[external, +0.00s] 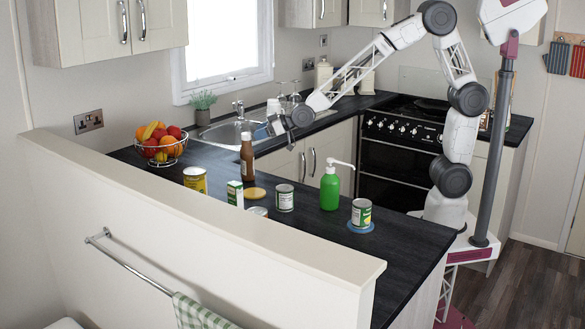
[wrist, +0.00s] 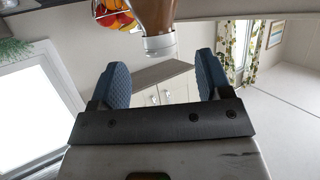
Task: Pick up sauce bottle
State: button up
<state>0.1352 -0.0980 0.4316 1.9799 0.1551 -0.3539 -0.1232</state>
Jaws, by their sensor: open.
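The sauce bottle (external: 246,158) is brown with a white cap and stands upright on the dark counter, behind the green-and-white carton. In the wrist view, which is upside down, the bottle (wrist: 158,18) shows at the top with its cap end towards my gripper. My gripper (external: 265,130) is above and to the right of the bottle's cap in the external view. In the wrist view my gripper (wrist: 160,75) has its two blue-padded fingers wide apart, with nothing between them. The cap lies just beyond the fingertips, apart from them.
A yellow can (external: 195,179), a green-and-white carton (external: 235,193), a round wooden lid (external: 255,193) and a can (external: 284,198) stand near the bottle. A green pump bottle (external: 330,190) and a can on a blue coaster (external: 361,228) are to the right. A fruit basket (external: 162,149) is left.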

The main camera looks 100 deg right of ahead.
aim_at(248, 132)
jog(key=shift+w+d+f, duration=0.1)
jog(key=shift+w+f, duration=0.2)
jog(key=shift+w, duration=0.25)
jog(key=shift+x, duration=2.6)
jog(key=shift+r, duration=0.1)
jog(key=shift+c, duration=0.4)
grip_shut()
